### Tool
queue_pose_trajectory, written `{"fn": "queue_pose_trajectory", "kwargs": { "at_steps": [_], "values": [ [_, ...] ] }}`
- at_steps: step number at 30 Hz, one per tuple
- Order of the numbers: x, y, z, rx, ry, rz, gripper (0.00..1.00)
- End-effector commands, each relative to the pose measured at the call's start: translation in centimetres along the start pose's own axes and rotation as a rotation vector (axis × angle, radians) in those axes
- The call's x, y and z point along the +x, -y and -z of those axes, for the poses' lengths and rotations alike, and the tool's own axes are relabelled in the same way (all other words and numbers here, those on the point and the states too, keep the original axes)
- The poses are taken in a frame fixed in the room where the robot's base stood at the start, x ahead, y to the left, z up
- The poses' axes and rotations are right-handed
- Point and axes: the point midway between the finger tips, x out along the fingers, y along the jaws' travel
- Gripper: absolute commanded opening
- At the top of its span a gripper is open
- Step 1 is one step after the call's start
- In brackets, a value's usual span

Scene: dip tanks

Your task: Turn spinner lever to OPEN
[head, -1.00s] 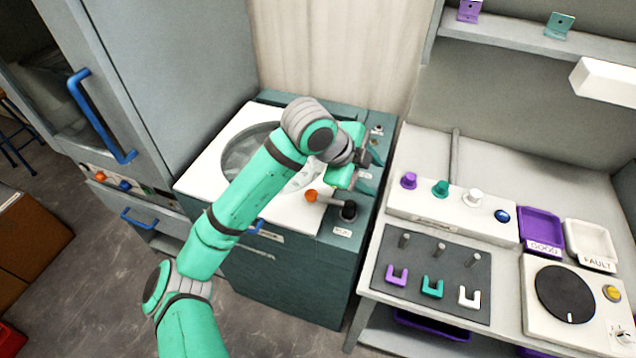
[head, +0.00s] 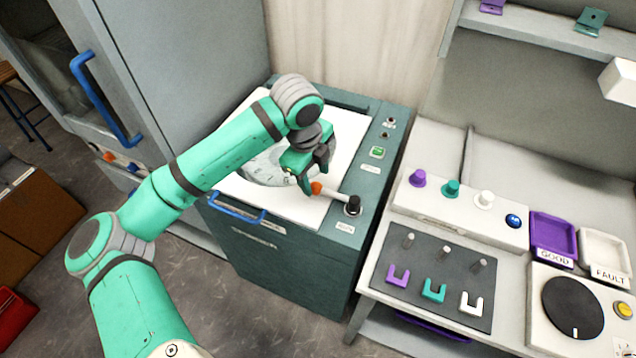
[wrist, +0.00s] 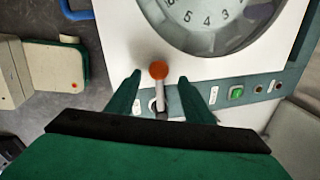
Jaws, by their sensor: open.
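The spinner lever has an orange ball knob (head: 316,188) on a pale rod that runs right to a black pivot (head: 353,205) at the front right of the spinner's top. The knob points left over the white top. My gripper (head: 311,176) is open above the knob end. In the wrist view the knob (wrist: 158,70) and rod (wrist: 159,97) show between the two spread green fingers (wrist: 159,79), with gaps on both sides. The pivot is partly hidden by my gripper there. The small label by the pivot (head: 345,227) is too small to read.
The spinner's round window (head: 262,168) lies behind my gripper. A green button (head: 377,152) sits on the right panel. A blue handle (head: 237,208) is on the front edge. A bench with a peg plate (head: 455,268) stands close on the right.

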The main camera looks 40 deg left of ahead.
Motion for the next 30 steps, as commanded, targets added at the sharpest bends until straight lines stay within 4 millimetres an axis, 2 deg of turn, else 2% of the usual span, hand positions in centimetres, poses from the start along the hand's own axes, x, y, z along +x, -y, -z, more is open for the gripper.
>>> {"fn": "queue_pose_trajectory", "kwargs": {
  "at_steps": [3,9,20,26,30],
  "values": [
    [1.8,-0.1,0.0,-0.001,-0.001,-0.001,0.47],
    [3.7,0.1,0.3,0.005,-0.002,0.0,0.47],
    [4.2,0.2,0.4,0.007,-0.002,0.002,0.47],
    [4.2,0.2,0.4,0.007,-0.002,0.002,0.02],
    [4.2,0.2,0.3,0.007,-0.003,0.002,0.0]
  ]
}}
